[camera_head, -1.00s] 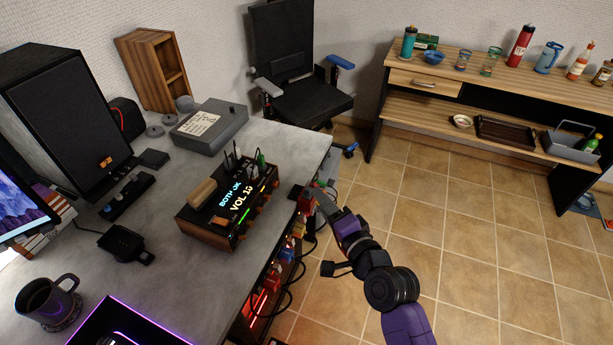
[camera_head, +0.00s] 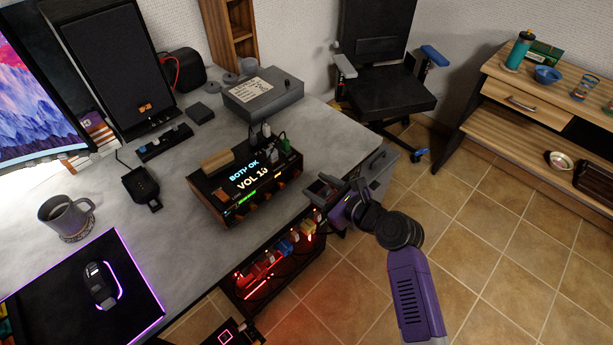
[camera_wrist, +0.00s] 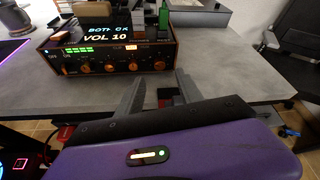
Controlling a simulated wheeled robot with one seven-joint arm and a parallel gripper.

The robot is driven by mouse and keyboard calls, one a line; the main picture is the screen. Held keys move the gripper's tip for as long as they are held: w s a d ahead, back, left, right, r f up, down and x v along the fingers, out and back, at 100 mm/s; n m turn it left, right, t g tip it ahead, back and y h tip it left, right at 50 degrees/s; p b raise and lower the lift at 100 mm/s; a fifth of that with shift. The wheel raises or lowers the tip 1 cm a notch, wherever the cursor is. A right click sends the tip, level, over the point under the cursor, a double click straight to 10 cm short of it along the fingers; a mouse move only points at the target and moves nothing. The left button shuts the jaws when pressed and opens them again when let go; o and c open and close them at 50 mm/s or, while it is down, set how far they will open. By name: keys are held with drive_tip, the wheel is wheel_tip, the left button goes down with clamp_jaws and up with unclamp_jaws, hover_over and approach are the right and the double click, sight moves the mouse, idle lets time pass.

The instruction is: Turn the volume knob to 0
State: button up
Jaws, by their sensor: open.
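The volume device is a wood-sided black box (camera_head: 230,205) on the grey desk, with a lit screen (camera_head: 246,176) reading "VOL 10". In the wrist view its front panel (camera_wrist: 120,66) shows a row of orange-brown knobs (camera_wrist: 108,67) and green lights. I cannot tell which knob is the volume knob. My gripper (camera_head: 322,190) is off the desk's front edge, to the right of the box. In the wrist view my gripper (camera_wrist: 155,95) has its two grey fingers apart with nothing between them. It is short of the panel and touches no knob.
The desk (camera_head: 335,135) holds a grey box (camera_head: 262,92), a speaker (camera_head: 118,65), a mug (camera_head: 66,216) and a mouse (camera_head: 98,284). Red-lit equipment (camera_head: 272,268) sits under the desk edge. A chair (camera_head: 388,85) stands behind. Tiled floor at right is open.

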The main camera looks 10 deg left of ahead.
sight(298, 175)
drive_tip(key=shift+b+x, duration=0.65)
drive_tip(key=shift+x, duration=2.9)
drive_tip(key=shift+a, duration=0.1)
clamp_jaws()
